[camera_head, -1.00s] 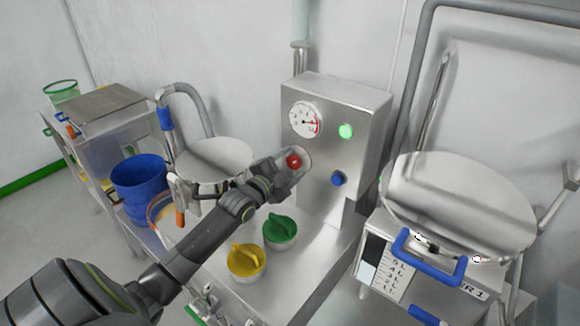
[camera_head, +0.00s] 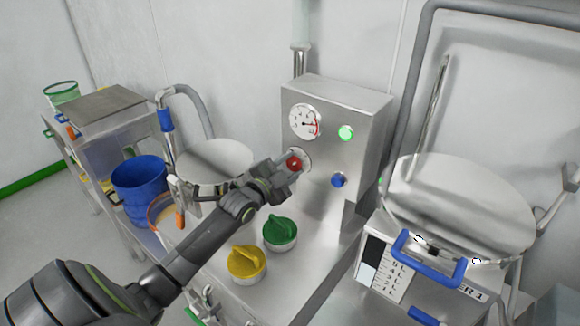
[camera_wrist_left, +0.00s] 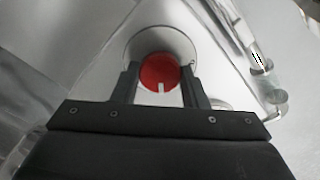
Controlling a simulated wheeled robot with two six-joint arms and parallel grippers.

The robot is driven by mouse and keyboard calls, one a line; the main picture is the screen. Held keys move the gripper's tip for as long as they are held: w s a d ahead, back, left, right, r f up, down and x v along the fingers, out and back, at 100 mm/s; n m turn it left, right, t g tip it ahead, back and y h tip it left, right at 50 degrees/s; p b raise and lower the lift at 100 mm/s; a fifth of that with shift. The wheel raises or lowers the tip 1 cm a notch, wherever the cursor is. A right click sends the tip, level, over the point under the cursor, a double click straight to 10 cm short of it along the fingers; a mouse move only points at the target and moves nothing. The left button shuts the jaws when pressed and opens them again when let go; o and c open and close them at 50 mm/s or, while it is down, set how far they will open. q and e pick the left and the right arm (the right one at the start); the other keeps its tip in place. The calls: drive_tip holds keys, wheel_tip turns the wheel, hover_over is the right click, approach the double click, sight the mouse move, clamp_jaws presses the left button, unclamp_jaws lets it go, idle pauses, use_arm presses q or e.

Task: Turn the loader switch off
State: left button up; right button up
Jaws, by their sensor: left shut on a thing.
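The loader switch, a red round knob (camera_head: 294,164) on a pale round plate, sits on the front of the steel control box (camera_head: 362,165). My left gripper (camera_head: 291,166) is at the knob, with its fingers on either side and shut on it. In the left wrist view the red knob (camera_wrist_left: 159,72) lies between the two dark fingertips of the gripper (camera_wrist_left: 160,78), and a white mark on the knob points down in that picture. A green lamp (camera_head: 346,132) on the box looks lit. My right gripper is not in view.
A pressure gauge (camera_head: 305,121) and a blue button (camera_head: 338,180) are near the knob. Green (camera_head: 280,231) and yellow (camera_head: 246,262) handles stand on the steel top below. A lidded vessel (camera_head: 460,205) is at right, a blue bucket (camera_head: 140,178) at left.

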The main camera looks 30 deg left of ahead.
use_arm(q)
drive_tip(key=n+p, duration=0.1)
drive_tip(key=n, duration=0.3)
drive_tip(key=n+p, duration=0.1)
drive_tip(key=n, duration=0.3)
drive_tip(key=shift+n, duration=0.3)
drive_tip(key=n+p, duration=0.1)
drive_tip(key=n, duration=0.3)
drive_tip(key=shift+a, duration=0.1)
drive_tip(key=shift+n+p, duration=0.55)
drive_tip(key=shift+n, duration=1.65)
drive_tip(key=o, duration=1)
drive_tip(key=shift+c, duration=0.2)
drive_tip(key=shift+r, duration=0.1)
